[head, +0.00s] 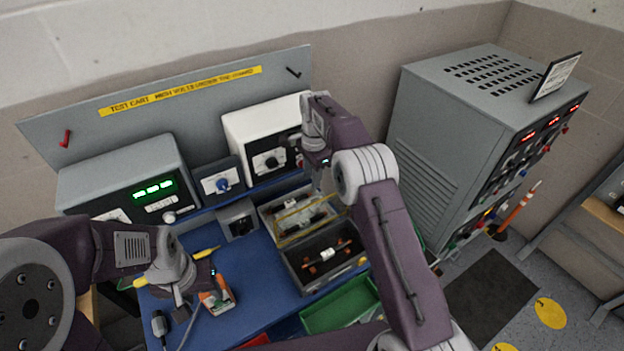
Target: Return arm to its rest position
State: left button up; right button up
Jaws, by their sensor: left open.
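My left arm comes in from the left, and its gripper (184,306) points down over the left part of the blue bench top (262,281). It is open, beside an orange and grey device (217,296); I cannot tell whether they touch. My right arm rises from the bottom and bends over at the white instrument box (250,128). Its gripper (321,181) hangs down near the trays, and its fingers are too small and hidden to read.
A grey meter with green digits (130,176) stands at the back left. Open trays (303,276) and a green bin (341,303) fill the bench's right side. A tall grey cabinet (433,151) stands to the right. A dark floor mat (490,297) lies in front of it.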

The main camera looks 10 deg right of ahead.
jog(key=s+d+r+b, duration=0.3)
jog(key=s+b, duration=0.4)
jog(key=s, duration=0.1)
jog(key=s+d+f+n+b, duration=0.1)
jog(key=s+f+n, duration=0.6)
jog(key=s, duration=0.3)
jog(key=s+d+f+n+b, duration=0.1)
jog(key=s+f+n, duration=0.5)
jog(key=s, duration=0.5)
jog(key=shift+s+f+n+t+b, duration=0.15)
jog(key=shift+f+n+t+b, duration=0.2)
jog(key=shift+f, duration=0.5)
